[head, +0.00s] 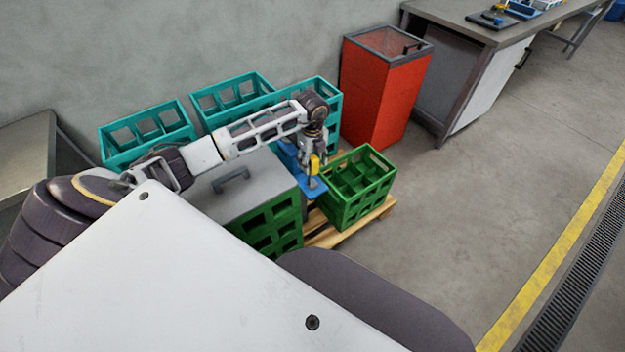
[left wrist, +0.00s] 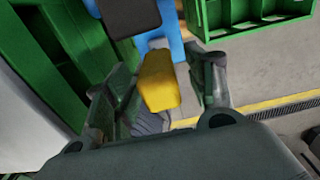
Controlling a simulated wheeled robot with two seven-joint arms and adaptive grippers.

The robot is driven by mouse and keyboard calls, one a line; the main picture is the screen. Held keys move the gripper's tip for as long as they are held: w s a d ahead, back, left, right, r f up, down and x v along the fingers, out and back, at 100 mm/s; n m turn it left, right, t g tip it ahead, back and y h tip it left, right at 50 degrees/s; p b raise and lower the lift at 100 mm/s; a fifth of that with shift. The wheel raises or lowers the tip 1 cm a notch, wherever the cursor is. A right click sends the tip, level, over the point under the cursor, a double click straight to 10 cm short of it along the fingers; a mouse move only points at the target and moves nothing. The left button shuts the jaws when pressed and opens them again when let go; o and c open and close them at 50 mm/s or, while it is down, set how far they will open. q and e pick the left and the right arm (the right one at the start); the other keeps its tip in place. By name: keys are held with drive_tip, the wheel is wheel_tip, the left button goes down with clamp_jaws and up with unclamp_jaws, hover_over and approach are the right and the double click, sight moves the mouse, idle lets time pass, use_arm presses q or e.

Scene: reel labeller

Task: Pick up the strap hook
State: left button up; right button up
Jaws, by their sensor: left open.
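A yellow piece (head: 315,164), which looks like the strap hook, stands above a small blue part (head: 313,189) beside the green crates. My left gripper (head: 310,158) is at it, pointing down. In the left wrist view, the same yellow piece (left wrist: 159,82) lies between the two fingers of my left gripper (left wrist: 166,92), which are apart. A gap shows between the yellow piece and the right finger; contact on the left side is unclear. Blue material (left wrist: 165,42) shows behind it, and a dark block (left wrist: 130,15) partly covers that. My right gripper is not in view.
A green divided crate (head: 357,190) stands on a wooden pallet (head: 350,233), right of the gripper. A grey lid with a handle (head: 232,183) covers green crates on the left. Teal crates (head: 150,135) line the wall. A red bin (head: 380,90) stands behind; floor to the right is clear.

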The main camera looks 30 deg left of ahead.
use_arm(q)
drive_tip(key=shift+f, duration=1)
clamp_jaws()
